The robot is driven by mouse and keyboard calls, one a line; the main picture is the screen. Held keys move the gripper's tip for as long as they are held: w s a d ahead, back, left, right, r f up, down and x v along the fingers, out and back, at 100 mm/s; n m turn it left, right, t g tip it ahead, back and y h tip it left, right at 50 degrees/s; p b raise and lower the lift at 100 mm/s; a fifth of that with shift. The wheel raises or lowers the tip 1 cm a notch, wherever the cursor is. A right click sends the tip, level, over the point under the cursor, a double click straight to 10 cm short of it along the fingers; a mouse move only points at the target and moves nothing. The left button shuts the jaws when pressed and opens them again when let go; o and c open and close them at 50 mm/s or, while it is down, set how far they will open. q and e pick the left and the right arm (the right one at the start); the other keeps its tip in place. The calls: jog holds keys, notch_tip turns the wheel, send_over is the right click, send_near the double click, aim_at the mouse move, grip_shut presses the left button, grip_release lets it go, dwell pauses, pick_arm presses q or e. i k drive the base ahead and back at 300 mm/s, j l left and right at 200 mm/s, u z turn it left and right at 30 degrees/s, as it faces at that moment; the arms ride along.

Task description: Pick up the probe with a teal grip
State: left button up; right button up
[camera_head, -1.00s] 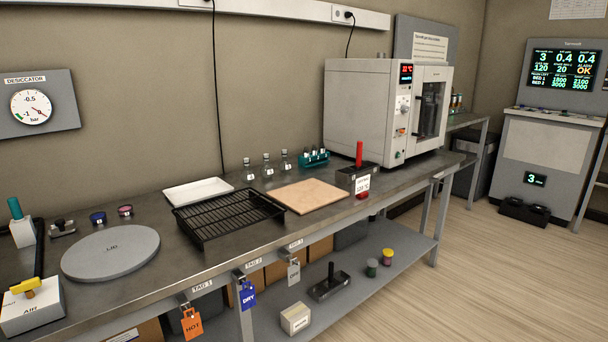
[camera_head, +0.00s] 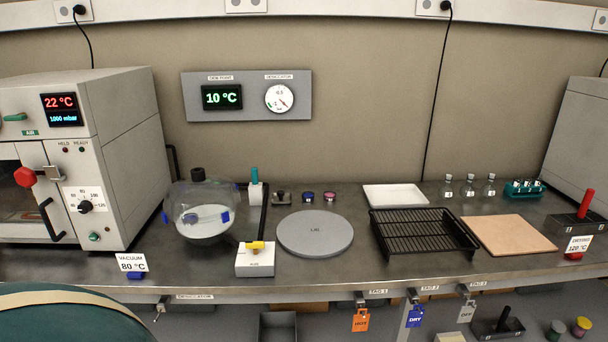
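An upright teal cylinder (camera_head: 254,175) stands on a small white block (camera_head: 255,194) at the back of the bench, right of the glass desiccator bowl. It is the clearest teal grip in view, but I cannot tell whether it is a probe or a valve handle. A red upright grip (camera_head: 586,203) stands in a dark holder (camera_head: 574,228) at the far right. A black-gripped piece (camera_head: 503,318) sits in a dark holder on the lower shelf. Neither of my grippers is in view.
The glass desiccator (camera_head: 205,208) stands beside the white AIR block (camera_head: 254,262) with its yellow handle. A grey round lid (camera_head: 315,233), black rack (camera_head: 422,233), white tray (camera_head: 395,196) and tan board (camera_head: 508,236) fill the bench. An oven (camera_head: 85,150) stands left.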

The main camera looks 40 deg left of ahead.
aim_at(253, 170)
jog(key=u, duration=1.55)
jog(key=z, duration=0.3)
